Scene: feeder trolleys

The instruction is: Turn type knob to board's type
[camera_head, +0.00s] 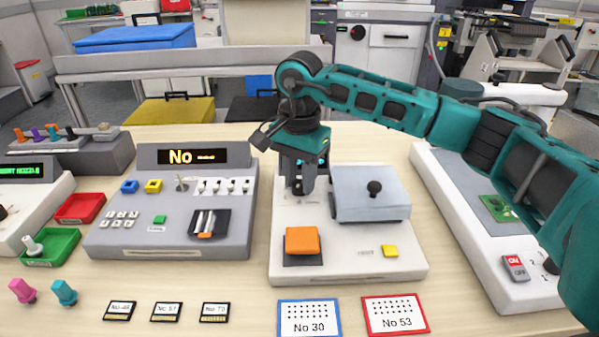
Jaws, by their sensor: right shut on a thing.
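My right gripper (300,188) points down over the back left of the white device (345,264), left of its grey-blue lid box. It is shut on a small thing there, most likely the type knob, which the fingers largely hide. The knob's setting and its marks are too small to read. A small green board (497,208) lies on the white device at the right (470,240); no type can be read on it. My left gripper is not in view.
The lid box (370,195) with a black knob stands right of the gripper. An orange button (302,241) and a yellow button (390,251) are in front. A grey console (170,235) is at left. Cards "No 30" (308,318) and "No 53" (396,315) lie in front.

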